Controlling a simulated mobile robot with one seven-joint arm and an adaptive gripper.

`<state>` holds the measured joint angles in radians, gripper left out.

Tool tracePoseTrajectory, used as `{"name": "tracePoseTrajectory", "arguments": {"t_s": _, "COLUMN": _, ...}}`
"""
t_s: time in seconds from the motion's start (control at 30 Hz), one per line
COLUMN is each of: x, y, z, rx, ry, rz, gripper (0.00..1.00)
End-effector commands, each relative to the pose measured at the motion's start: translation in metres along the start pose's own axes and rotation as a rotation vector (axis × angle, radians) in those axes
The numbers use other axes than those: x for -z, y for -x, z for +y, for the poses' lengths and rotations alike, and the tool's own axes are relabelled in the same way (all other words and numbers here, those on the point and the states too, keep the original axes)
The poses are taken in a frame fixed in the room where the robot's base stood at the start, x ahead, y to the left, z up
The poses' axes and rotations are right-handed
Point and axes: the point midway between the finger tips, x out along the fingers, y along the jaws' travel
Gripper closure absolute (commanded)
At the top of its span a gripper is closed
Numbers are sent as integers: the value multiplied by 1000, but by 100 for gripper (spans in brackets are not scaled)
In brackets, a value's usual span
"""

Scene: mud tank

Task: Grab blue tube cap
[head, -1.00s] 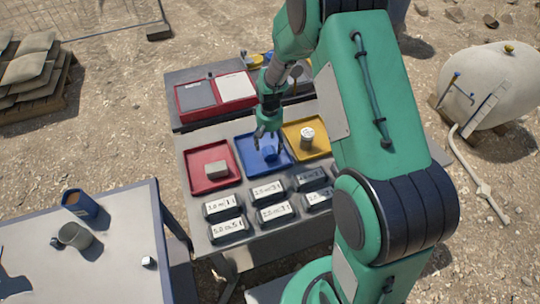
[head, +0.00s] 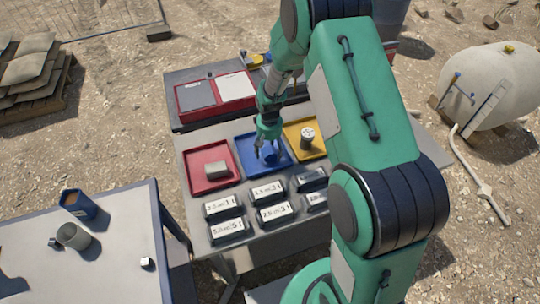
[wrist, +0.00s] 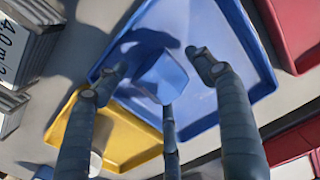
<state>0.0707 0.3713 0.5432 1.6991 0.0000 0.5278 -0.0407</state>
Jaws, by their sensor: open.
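The blue tube cap (wrist: 163,78) is a faceted blue piece in the blue tray (wrist: 238,50), seen in the wrist view between my fingers. In the head view the blue tray (head: 246,168) is the middle of three trays, and the cap (head: 271,157) is partly hidden by my fingers. My gripper (head: 268,148) is open and points down over the cap. In the wrist view the fingers of my gripper (wrist: 160,72) are spread around the cap; whether any finger touches it I cannot tell.
A red tray (head: 193,180) with a grey block stands left, a yellow tray (head: 318,134) with a pale cylinder right. Several dark labelled boxes (head: 268,191) stand in front. A red two-panel case (head: 215,111) lies behind. A side table (head: 115,245) holds cups.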

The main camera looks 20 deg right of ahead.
Motion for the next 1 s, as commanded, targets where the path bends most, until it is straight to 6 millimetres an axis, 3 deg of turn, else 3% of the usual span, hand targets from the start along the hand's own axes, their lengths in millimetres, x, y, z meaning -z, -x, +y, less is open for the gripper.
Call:
{"name": "tracePoseTrajectory", "arguments": {"t_s": 0.07, "x": 0, "y": 0, "z": 0, "rx": 0, "ry": 0, "rz": 0, "gripper": 31}}
{"name": "tracePoseTrajectory", "arguments": {"t_s": 0.33, "x": 0, "y": 0, "z": 0, "rx": 0, "ry": 0, "rz": 0, "gripper": 81}}
{"name": "tracePoseTrajectory", "arguments": {"t_s": 0.73, "x": 0, "y": 5, "z": 0, "rx": 0, "ry": 0, "rz": 1, "gripper": 81}}
{"name": "tracePoseTrajectory", "arguments": {"t_s": 1.0, "x": 1, "y": 35, "z": 0, "rx": 0, "ry": 0, "rz": 2, "gripper": 81}}
